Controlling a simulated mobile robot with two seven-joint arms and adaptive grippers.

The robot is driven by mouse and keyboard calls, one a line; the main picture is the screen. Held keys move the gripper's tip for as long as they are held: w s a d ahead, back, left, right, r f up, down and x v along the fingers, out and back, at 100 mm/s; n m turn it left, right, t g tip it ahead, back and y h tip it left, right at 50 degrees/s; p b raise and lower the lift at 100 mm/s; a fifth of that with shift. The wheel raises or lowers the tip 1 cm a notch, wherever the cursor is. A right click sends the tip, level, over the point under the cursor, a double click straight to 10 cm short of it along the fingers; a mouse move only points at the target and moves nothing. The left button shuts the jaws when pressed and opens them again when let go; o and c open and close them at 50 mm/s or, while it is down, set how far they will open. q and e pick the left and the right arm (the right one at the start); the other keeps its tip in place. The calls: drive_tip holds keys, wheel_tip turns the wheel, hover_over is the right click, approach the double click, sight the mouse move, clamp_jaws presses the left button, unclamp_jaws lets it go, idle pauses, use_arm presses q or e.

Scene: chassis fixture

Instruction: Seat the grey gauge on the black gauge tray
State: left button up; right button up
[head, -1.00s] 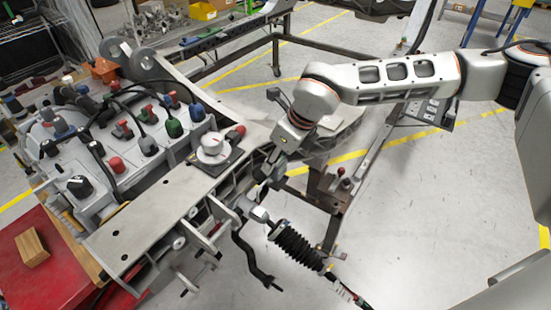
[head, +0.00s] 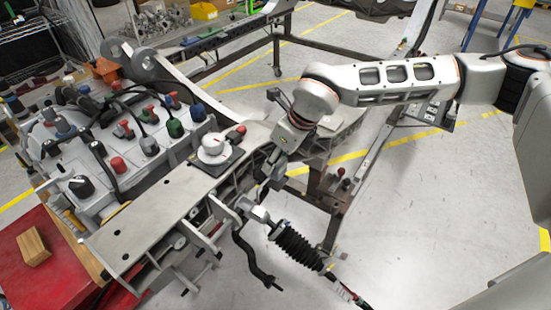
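I cannot tell whether the gauge is fully flush. My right gripper (head: 270,177) is right of the tray, apart from the gauge, beside the beam's edge. Its fingers are small and dark against the chassis, so their opening is unclear. My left gripper is out of view.
A grey block with several coloured connectors and cables (head: 140,140) stands left of the gauge. A red knob (head: 241,130) is close behind it. A black ribbed boot (head: 297,247) lies below my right gripper. The beam's near part (head: 150,215) is clear.

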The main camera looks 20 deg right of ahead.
drive_tip(key=shift+w+r, duration=0.1)
drive_tip(key=shift+f+b, duration=0.55)
drive_tip(key=shift+f, duration=0.85)
idle(0.6)
drive_tip(key=o, duration=1.4)
drive_tip(key=shift+f, duration=0.15)
drive_tip(key=shift+r, duration=0.2)
